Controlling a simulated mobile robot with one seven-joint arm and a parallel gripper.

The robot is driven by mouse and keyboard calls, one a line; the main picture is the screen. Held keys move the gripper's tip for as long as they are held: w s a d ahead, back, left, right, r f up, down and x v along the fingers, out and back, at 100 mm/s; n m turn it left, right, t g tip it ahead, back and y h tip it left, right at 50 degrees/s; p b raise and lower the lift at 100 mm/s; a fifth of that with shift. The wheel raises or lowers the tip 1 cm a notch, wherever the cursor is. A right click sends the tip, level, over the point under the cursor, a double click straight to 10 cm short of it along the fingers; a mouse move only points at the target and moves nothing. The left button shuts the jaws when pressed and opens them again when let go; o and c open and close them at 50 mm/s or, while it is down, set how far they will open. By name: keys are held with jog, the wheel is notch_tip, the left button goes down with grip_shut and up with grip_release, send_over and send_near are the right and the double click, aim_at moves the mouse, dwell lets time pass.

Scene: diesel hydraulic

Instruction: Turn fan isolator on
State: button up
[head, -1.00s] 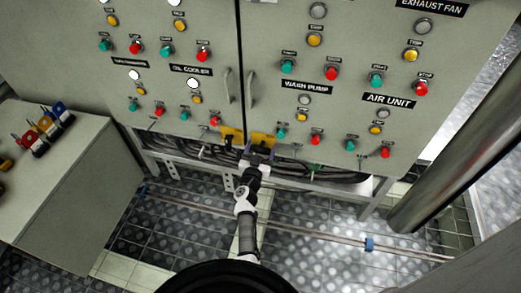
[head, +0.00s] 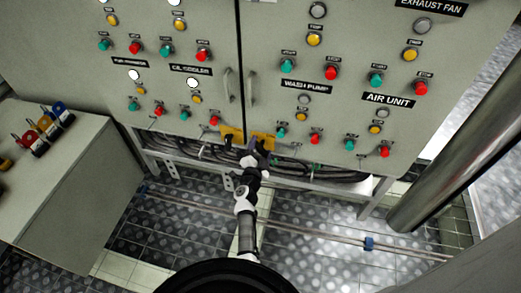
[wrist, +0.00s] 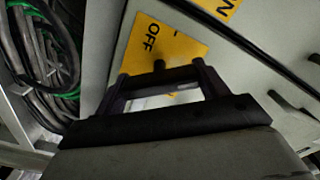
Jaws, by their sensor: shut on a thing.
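Two yellow isolator plates sit at the bottom edge of the cabinet doors, a left plate (head: 232,133) and a right plate (head: 267,139). My gripper (head: 259,146) is at the right plate. In the wrist view this plate (wrist: 190,48) reads OFF. The dark isolator handle (wrist: 159,67) stands between my two fingers, and my gripper (wrist: 160,76) is shut on it. The fingers hide part of the plate, so the other position mark cannot be read. The left plate (wrist: 219,8) shows only partly in the wrist view.
Grey cabinet doors (head: 215,45) carry green and red buttons and lamps. Door handles (head: 251,89) stand out above the plates. Cables (wrist: 40,50) run under the cabinet. A bench (head: 70,135) is at left, a thick pipe (head: 450,145) at right.

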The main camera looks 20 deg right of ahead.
jog(key=m, duration=0.3)
jog(key=shift+m+b, duration=0.3)
jog(key=shift+m, duration=0.1)
jog(key=shift+m+b, duration=0.35)
jog(key=shift+m, duration=1.45)
jog(key=o, duration=1)
jog(key=p+v, duration=0.1)
jog(key=v, duration=1.2)
jog(key=shift+s+a, duration=0.2)
jog(key=shift+s, duration=0.15)
